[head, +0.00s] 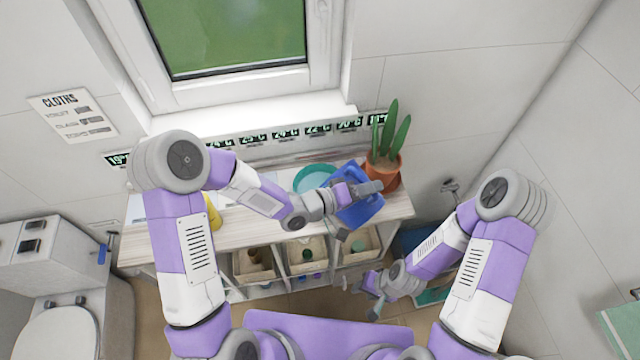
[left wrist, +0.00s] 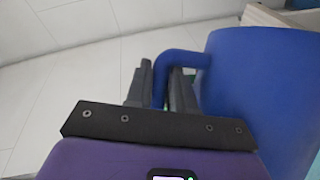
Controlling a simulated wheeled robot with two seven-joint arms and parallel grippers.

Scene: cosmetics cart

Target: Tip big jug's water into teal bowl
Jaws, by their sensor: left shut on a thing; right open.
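The big blue jug (head: 359,208) is at the right part of the shelf top, beside the teal bowl. My left gripper (head: 350,190) is shut on its handle, and the jug looks tilted. In the left wrist view the jug (left wrist: 262,95) fills the right side, with its handle between the fingers of my left gripper (left wrist: 160,88). The teal bowl (head: 313,178) sits on the shelf top just left of the jug and is partly hidden by the jug and my left gripper. No water is visible. My right gripper (head: 362,287) is open and empty, low in front of the shelf.
A potted cactus (head: 384,165) stands close behind and right of the jug. Bins (head: 306,255) fill the shelf below the top. A yellow object (head: 213,212) stands at the left, partly behind my left arm. A window and wall signs (head: 252,138) are behind.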

